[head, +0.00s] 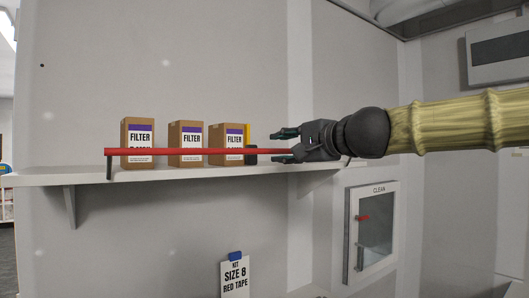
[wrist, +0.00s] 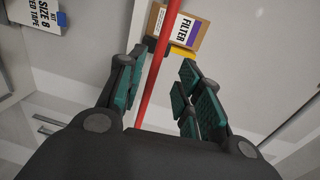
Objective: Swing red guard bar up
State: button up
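The red guard bar (head: 196,151) runs level along the front of the wall shelf, across the filter boxes. Its left end has a short dark leg down to the shelf. My gripper (head: 286,146) is at the bar's right end, with one finger above the bar and one below. In the wrist view, the bar (wrist: 154,68) passes between the two spread fingers of my gripper (wrist: 157,92), with gaps on both sides. The bar's right end is hidden by my gripper.
Three brown filter boxes (head: 186,144) stand on the white shelf (head: 90,177) behind the bar. A yellow and black item (head: 250,155) sits beside the right box. A "SIZE 8 RED TAPE" card (head: 235,278) hangs below. A "CLEAN" cabinet (head: 351,235) is at lower right. The wall above the boxes is clear.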

aim_at(266, 150)
jog(key=shift+p+x, duration=0.55)
jog(key=shift+x, duration=3.9)
jog(key=shift+f, duration=0.1)
grip_shut()
